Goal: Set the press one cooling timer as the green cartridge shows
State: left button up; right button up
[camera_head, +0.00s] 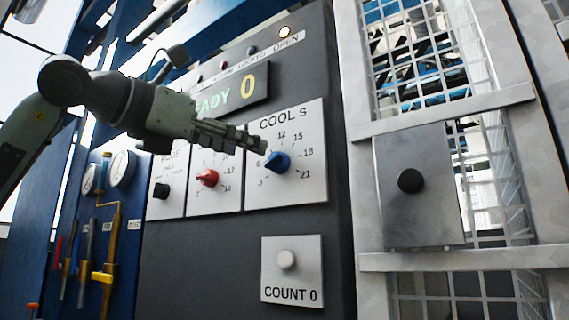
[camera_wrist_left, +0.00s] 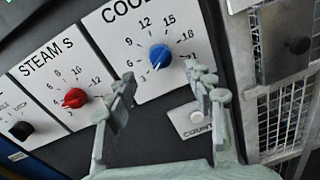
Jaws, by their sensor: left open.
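The COOL S dial has a blue knob (camera_head: 277,161) on a white plate (camera_head: 312,190), with marks from 3 to 21. Its pointer seems to face lower left, near 3 to 6; I cannot read it exactly. The blue knob also shows in the left wrist view (camera_wrist_left: 160,57), ahead of and between my open fingers. My left gripper (camera_head: 264,147) is open and empty, close to the knob at its upper left; contact is not visible. It also shows in the left wrist view (camera_wrist_left: 162,82). My right gripper and the green cartridge are not in view.
Left of the dial are a red STEAM S knob (camera_head: 207,177) and a black knob (camera_head: 161,190). A display (camera_head: 232,92) reads READY 0. Below is a COUNT 0 button (camera_head: 287,260). A mesh guard (camera_head: 420,55) with a black knob (camera_head: 410,180) stands right.

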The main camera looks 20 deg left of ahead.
aim_at(270, 157)
pick_arm(q)
jog(key=p+x, duration=0.1)
jog(key=x, duration=0.6)
jog(key=shift+w, duration=0.15)
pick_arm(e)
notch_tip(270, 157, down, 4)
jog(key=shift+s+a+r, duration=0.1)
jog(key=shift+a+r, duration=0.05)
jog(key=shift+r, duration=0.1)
pick_arm(q)
jog(key=shift+c, duration=0.5)
jog(key=c, duration=1.1)
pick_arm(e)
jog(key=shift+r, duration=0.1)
pick_arm(q)
jog(key=shift+o, duration=0.2)
